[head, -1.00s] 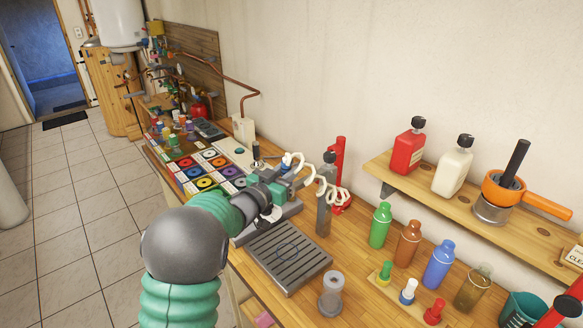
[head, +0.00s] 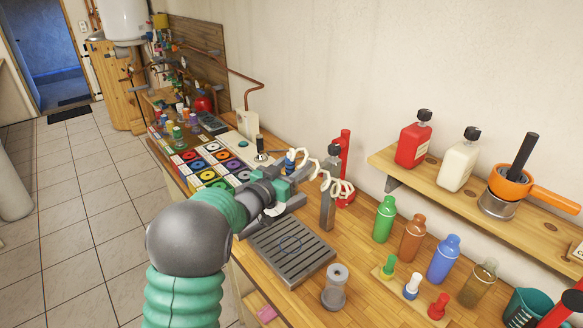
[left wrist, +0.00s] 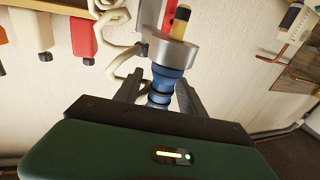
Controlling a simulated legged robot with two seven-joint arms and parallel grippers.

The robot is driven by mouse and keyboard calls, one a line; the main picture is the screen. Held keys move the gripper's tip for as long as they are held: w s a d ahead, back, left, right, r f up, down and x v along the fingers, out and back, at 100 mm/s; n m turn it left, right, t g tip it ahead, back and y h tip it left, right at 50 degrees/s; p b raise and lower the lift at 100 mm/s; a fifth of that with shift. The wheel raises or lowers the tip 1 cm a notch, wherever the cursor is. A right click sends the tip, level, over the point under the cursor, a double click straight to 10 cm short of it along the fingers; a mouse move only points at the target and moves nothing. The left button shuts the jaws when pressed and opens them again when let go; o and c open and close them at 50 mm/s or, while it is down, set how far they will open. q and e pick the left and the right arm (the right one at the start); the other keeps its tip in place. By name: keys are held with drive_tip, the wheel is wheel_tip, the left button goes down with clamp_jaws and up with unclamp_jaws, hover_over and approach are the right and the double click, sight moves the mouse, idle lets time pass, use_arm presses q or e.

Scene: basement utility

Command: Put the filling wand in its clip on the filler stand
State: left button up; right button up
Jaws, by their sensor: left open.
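My left gripper (head: 287,178) is open above the bench, behind the grey slatted drip tray. In the left wrist view its two fingers (left wrist: 160,92) stand on either side of a blue ribbed grip, which looks like the filling wand (left wrist: 163,84). The wand's blue part also shows in the head view (head: 290,158), just beyond the gripper. A pale coiled hose (head: 330,178) runs from there to the grey post of the filler stand (head: 327,207). A grey disc (left wrist: 172,53) lies just beyond the grip. The clip cannot be made out. My right gripper is not in view.
The slatted drip tray (head: 265,232) lies in front of the stand. A wall shelf (head: 440,197) holds red and cream bottles. Colourful discs (head: 210,160) cover the bench's left.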

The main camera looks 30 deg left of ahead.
use_arm(q)
drive_tip(key=s+a+b, duration=0.1)
drive_tip(key=s+b, duration=0.2)
drive_tip(key=s, duration=1.3)
drive_tip(key=shift+s+a+f, duration=0.25)
drive_tip(key=shift+s+f, duration=0.05)
drive_tip(key=shift+f, duration=0.1)
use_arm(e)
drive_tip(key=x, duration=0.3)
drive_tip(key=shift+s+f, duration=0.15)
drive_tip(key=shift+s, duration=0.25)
